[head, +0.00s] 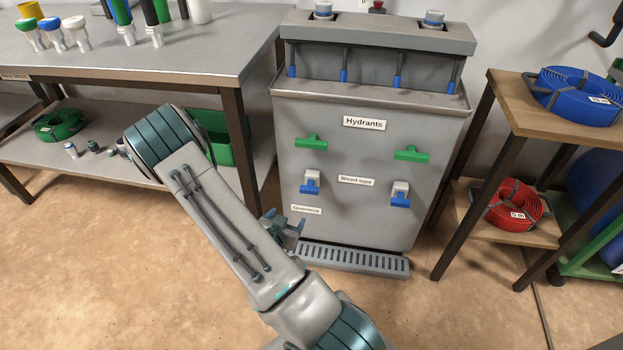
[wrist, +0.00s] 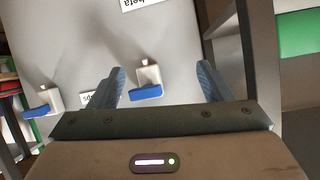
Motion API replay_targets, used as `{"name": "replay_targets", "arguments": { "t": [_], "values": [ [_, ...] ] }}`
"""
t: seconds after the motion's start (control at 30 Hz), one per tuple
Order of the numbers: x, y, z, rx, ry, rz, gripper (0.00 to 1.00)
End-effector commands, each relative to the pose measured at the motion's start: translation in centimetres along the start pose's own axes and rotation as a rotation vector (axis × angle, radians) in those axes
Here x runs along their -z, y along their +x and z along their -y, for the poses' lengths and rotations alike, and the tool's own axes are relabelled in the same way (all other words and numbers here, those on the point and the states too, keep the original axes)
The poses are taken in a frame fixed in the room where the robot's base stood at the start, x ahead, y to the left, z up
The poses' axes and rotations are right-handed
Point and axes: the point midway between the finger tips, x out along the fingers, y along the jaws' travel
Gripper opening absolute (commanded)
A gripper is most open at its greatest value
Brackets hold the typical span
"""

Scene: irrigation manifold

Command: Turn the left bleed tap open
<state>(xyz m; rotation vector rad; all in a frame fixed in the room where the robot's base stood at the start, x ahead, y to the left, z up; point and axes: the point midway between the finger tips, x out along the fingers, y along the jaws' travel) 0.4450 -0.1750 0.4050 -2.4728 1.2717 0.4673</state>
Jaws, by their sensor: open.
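The left bleed tap (head: 310,186) is a small white tap with a blue handle on the left side of the grey cabinet front (head: 355,215). In the head view its blue handle sits below the white body. My gripper (head: 283,224) is low in front of the cabinet, below and left of this tap, partly hidden by my arm. In the wrist view, which is turned over, the left bleed tap (wrist: 147,84) shows between the open fingers of my gripper (wrist: 160,82), apart from both. The right bleed tap (head: 400,195) also shows at the wrist view's left (wrist: 42,103).
Two green handles (head: 311,142) (head: 411,153) sit above the taps. A drain grate (head: 352,260) lies at the cabinet's foot. A workbench (head: 240,70) stands left, with a green bin (head: 212,133) below. A shelf (head: 510,125) with hose coils stands right. The front floor is clear.

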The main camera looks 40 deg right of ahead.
Motion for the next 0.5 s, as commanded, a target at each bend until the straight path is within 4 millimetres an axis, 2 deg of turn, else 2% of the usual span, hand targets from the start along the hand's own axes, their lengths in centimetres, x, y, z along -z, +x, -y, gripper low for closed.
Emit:
{"name": "replay_targets", "arguments": {
  "t": [0.03, 0.2, 0.5],
  "values": [
    [0.3, 0.1, -1.2, -0.006, -0.026, -0.067, 0.73],
    [1.9, -0.1, -3.3, 0.025, -0.091, -0.276, 0.73],
    [3.1, -0.8, -4.2, 0.082, -0.154, -0.434, 0.73]
  ]
}}
